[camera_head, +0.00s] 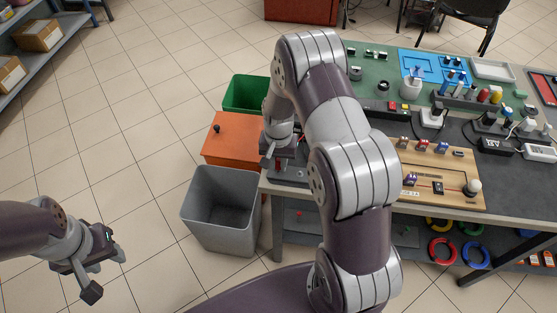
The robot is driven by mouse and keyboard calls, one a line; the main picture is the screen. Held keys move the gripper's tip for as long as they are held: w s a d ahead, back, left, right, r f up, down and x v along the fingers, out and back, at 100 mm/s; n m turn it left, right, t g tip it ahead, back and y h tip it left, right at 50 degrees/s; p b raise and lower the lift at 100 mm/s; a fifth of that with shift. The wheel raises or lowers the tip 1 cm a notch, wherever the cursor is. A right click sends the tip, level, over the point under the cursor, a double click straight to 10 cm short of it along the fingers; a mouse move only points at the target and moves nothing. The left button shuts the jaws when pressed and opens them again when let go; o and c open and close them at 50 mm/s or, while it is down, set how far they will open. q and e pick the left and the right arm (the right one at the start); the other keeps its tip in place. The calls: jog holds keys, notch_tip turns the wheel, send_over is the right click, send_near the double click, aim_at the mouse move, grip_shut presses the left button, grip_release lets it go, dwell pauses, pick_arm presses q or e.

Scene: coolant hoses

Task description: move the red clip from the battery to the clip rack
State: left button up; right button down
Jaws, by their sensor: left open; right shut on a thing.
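My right gripper (270,163) points down at the left end of the workbench (465,200). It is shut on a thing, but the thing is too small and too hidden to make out. A dark grey object (292,174) lies on the bench just beside it, partly behind my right arm; I cannot tell if it is the battery. I cannot identify the red clip or the clip rack with certainty. My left gripper (101,264) is open and empty over the tiled floor, far left of the bench.
A grey bin (222,205), an orange cabinet (232,135) and a green bin (245,92) stand left of the bench. A wooden board (450,190) with small fittings lies right of my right arm.

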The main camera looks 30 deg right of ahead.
jog(key=shift+f, duration=0.1)
dwell(0.5)
jog(key=c, duration=0.6)
grip_release()
notch_tip(320, 180, up, 9)
jog(key=p, duration=0.8)
